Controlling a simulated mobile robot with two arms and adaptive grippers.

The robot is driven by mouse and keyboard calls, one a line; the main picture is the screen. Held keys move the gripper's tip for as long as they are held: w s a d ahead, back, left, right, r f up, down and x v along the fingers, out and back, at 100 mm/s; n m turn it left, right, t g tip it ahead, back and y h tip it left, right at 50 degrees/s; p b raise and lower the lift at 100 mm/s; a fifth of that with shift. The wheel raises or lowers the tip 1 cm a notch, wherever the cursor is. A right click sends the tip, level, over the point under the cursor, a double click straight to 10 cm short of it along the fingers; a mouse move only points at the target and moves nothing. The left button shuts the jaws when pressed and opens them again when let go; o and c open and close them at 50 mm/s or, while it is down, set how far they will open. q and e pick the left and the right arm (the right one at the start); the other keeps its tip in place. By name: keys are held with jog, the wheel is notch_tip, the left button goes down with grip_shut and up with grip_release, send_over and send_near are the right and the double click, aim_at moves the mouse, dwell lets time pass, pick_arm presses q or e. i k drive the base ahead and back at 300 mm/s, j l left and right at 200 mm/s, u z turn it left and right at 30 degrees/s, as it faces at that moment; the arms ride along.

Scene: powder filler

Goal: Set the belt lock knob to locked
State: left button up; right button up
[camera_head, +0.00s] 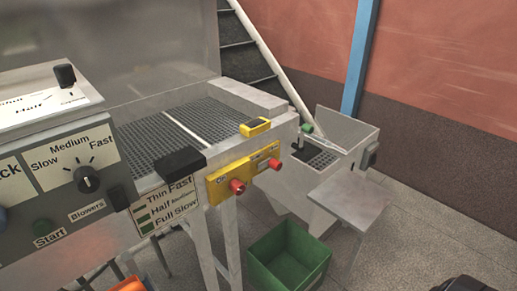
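No knob in view carries a fully readable belt lock label. At the left edge of the control panel a cut-off label (12,178) ends in "CK"; any knob belonging to it is not visible. A black dial knob (87,180) sits below the words Slow, Medium and Fast, with a light pointer mark on it. Another black knob (65,75) stands on the white-topped box, by partly readable labels including "Half". Two red knobs (237,187) stick out of a yellow plate on the machine's front.
A black block (180,162) juts out above the Thin/Half/Full label. A green bin (287,255) stands on the floor. A dark, unclear shape (460,284) is at bottom right.

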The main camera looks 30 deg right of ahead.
aim_at(276, 165)
jog(key=z, duration=1.1)
